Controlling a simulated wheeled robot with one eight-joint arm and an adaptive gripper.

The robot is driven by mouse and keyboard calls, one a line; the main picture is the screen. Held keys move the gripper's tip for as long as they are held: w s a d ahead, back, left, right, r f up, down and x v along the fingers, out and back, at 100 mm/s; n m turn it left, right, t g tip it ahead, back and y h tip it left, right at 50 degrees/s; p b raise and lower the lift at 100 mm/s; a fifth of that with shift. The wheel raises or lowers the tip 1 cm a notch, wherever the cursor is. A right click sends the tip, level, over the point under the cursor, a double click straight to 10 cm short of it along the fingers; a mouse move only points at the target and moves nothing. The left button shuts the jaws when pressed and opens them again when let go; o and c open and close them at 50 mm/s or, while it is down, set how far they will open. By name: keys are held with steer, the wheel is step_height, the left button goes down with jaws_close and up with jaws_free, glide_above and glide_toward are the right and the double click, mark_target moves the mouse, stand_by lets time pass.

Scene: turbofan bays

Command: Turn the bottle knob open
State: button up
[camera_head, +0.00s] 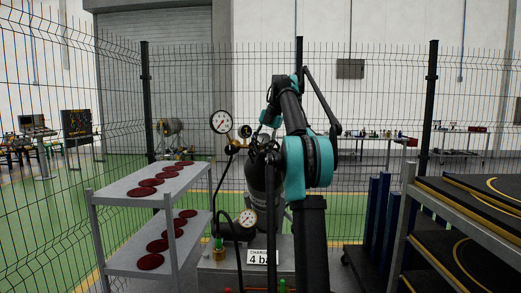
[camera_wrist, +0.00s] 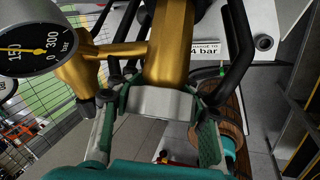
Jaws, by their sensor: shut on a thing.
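The dark gas bottle (camera_head: 256,185) stands upright behind the grey charging box. Its valve top is in a black guard, partly hidden by my arm. In the wrist view the brass valve body (camera_wrist: 170,45) rises in the middle, with black guard bars on either side. My gripper (camera_wrist: 160,85) is at the valve, its teal and black fingers to the left and right of the brass. It is shut on the bottle knob, but the knob and the finger contact are hard to make out. In the head view my gripper is hidden behind my arm.
A pressure gauge (camera_head: 221,122) stands left of the valve; a gauge (camera_wrist: 26,50) fills the wrist view's upper left. A lower gauge (camera_head: 246,218) and a "4 bar" label (camera_head: 262,257) are at the box. Shelves with red discs (camera_head: 150,262) stand left, a rack (camera_head: 470,220) right.

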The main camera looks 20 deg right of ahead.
steer(key=o, duration=1.4)
